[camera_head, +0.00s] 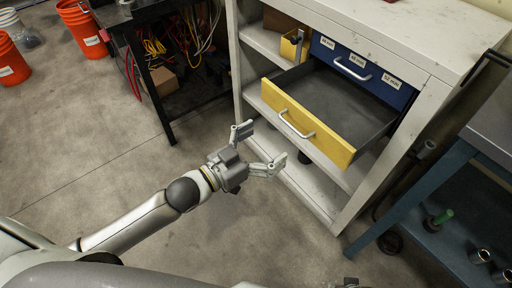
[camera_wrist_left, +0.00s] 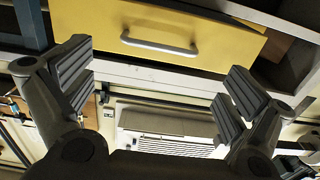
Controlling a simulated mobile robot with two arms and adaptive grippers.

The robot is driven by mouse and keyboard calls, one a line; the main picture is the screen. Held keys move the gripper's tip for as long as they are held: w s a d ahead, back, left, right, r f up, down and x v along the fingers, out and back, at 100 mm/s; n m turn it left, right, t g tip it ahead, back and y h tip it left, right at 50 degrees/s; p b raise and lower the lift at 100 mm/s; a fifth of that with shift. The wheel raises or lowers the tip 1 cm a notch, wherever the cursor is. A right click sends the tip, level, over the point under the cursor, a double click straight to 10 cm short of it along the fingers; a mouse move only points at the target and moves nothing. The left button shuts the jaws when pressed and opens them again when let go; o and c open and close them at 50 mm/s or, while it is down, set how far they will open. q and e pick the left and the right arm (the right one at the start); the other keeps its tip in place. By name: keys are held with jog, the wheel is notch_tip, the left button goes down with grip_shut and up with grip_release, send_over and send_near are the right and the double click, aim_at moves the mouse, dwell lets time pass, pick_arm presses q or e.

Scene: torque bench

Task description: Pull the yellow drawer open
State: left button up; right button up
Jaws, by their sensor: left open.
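The yellow drawer (camera_head: 312,124) stands well out from the grey cabinet, and its dark inside shows and looks empty. Its pale bar handle (camera_head: 295,125) is on the front face; the handle also shows in the left wrist view (camera_wrist_left: 158,46). My left gripper (camera_head: 260,150) is open and empty in front of the drawer, apart from the handle. In the left wrist view its two fingers (camera_wrist_left: 157,92) are spread wide, with the yellow front beyond them.
A blue drawer (camera_head: 360,70) is shut above the yellow one. A teal cart (camera_head: 408,203) stands at the right, and a dark workbench with cables (camera_head: 157,47) and orange buckets (camera_head: 82,28) at the back left. The floor (camera_head: 110,150) at the left is clear.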

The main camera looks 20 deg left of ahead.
pick_arm(q)
jog(key=shift+v, duration=1.6)
jog(key=shift+f, duration=0.1)
jog(key=s+a+f+n+g+y, duration=0.2)
jog(key=s+a+f+g+y, duration=0.1)
jog(key=f, duration=0.7)
jog(key=s+a+f+n+g+y, duration=0.1)
jog(key=s+a+f+g+y, duration=0.15)
jog(key=f, duration=0.75)
jog(key=s+a+f+n+g+y, duration=0.2)
jog(key=s+a+f+y, duration=0.15)
jog(key=f, duration=0.55)
jog(key=s+a+f+g+p, duration=0.1)
jog(key=s+f+g+p, duration=0.2)
jog(key=s, duration=1.1)
jog(key=s+a+f+g+y+p, duration=0.1)
jog(key=s+f+g+p, duration=0.2)
jog(key=s+f+p, duration=0.4)
jog(key=s+p, duration=0.7)
jog(key=shift+a+f+y, duration=0.2)
jog(key=shift+y, duration=0.1)
pick_arm(e)
jog(key=s+d+f, duration=0.1)
jog(key=s, duration=0.8)
jog(key=s+d+f+g, duration=0.1)
jog(key=s+d+f, duration=0.1)
jog(key=s, duration=0.7)
jog(key=shift+s+f+g, duration=0.2)
jog(key=shift+g, duration=0.1)
